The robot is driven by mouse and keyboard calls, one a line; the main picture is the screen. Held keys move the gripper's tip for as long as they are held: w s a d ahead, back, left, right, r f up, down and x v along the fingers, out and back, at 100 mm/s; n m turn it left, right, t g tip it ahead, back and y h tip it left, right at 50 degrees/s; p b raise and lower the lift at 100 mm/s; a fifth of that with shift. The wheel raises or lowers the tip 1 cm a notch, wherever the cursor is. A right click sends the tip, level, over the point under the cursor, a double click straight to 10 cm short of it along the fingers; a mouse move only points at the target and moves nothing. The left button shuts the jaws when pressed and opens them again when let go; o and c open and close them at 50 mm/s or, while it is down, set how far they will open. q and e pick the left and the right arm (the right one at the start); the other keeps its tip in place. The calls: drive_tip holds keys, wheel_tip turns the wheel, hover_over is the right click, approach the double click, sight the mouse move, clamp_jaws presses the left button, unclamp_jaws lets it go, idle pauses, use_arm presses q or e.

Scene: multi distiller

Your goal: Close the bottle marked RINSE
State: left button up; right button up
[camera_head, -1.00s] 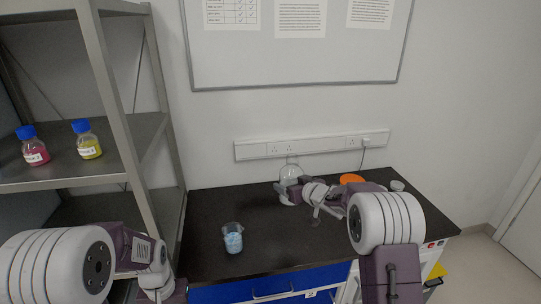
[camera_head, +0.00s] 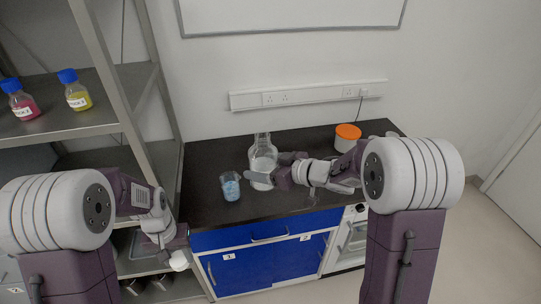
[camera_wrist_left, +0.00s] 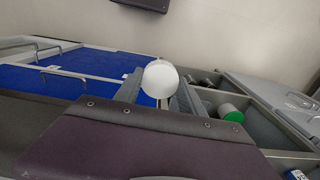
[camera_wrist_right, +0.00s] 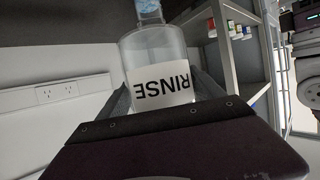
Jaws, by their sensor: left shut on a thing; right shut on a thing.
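The clear RINSE bottle (camera_head: 262,146) is over or on the dark bench, right of the beaker; whether it touches the bench I cannot tell. My right gripper (camera_head: 264,174) is shut on its body. The label reading RINSE (camera_wrist_right: 162,87) shows upside down in the right wrist view. The bottle's neck looks uncapped in the head view. My left gripper (camera_head: 178,252) is low in front of the shelf, left of the bench and well apart from the bottle. It is shut on a round white cap (camera_wrist_left: 160,80), which also shows in the head view (camera_head: 179,263).
A beaker with blue contents (camera_head: 230,187) stands left of the bottle. An orange-lidded jar (camera_head: 347,136) is at the back right of the bench. A metal shelf on the left holds a pink bottle (camera_head: 22,103) and a yellow bottle (camera_head: 77,94). The bench's right part is mostly under my right arm.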

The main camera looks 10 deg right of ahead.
drive_tip(key=s+a, duration=0.1)
drive_tip(key=s, duration=0.1)
drive_tip(key=s+a+n+g+y, duration=0.1)
drive_tip(key=s+a+n, duration=0.1)
drive_tip(key=s+a, duration=0.1)
drive_tip(key=shift+s+r+g+y, duration=0.15)
drive_tip(key=shift+s+g+y, duration=0.15)
drive_tip(key=shift+s, duration=0.05)
